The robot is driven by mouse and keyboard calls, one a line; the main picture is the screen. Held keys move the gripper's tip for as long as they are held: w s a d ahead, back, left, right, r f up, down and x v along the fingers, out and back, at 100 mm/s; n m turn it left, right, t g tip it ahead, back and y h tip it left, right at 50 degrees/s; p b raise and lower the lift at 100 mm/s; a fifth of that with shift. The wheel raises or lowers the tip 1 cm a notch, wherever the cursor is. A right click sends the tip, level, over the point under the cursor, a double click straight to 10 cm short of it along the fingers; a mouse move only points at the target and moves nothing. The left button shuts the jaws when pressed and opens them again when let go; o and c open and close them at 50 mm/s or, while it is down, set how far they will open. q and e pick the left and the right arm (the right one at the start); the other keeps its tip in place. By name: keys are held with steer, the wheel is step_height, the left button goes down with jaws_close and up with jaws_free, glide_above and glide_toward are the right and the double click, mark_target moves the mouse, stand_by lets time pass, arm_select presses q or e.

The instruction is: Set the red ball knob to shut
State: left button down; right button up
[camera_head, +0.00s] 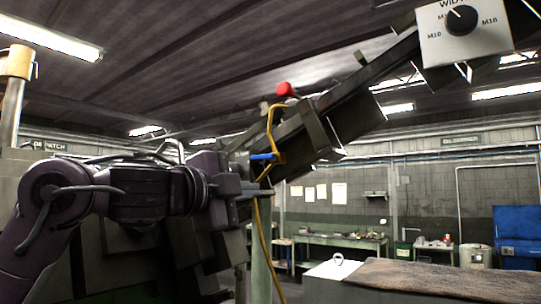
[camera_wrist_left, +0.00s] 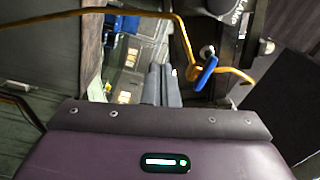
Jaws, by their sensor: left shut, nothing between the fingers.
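The red ball knob (camera_head: 284,89) sits at the upper end of a short lever on the dark sloping chute (camera_head: 350,95) in the head view. I cannot make it out in the left wrist view. My left gripper (camera_head: 266,192) is below the knob, well apart from it. Its two fingers lie together, shut and empty, in the left wrist view (camera_wrist_left: 163,86). My right gripper is in neither view.
A blue valve handle (camera_head: 263,157) on a yellow pipe (camera_head: 270,130) is just above my left fingers; the handle also shows in the wrist view (camera_wrist_left: 206,73). A white dial panel (camera_head: 490,40) is at upper right. A workbench (camera_head: 335,240) stands far behind.

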arm_select(q)
steer(key=s+a+r+m, duration=0.2)
steer(key=s+r, duration=0.6)
steer(key=r, duration=0.2)
steer(key=m, duration=0.1)
glide_toward(282, 90)
steer(key=shift+h, duration=0.4)
steer(key=p+x, duration=0.5)
steer(key=p, duration=0.2)
steer(key=shift+w+p, duration=0.4)
steer(key=shift+w+d+p, duration=0.35)
steer(key=shift+w+d, duration=0.05)
steer(key=shift+w, duration=0.1)
steer(key=shift+f, duration=0.1)
steer(key=shift+s, duration=0.1)
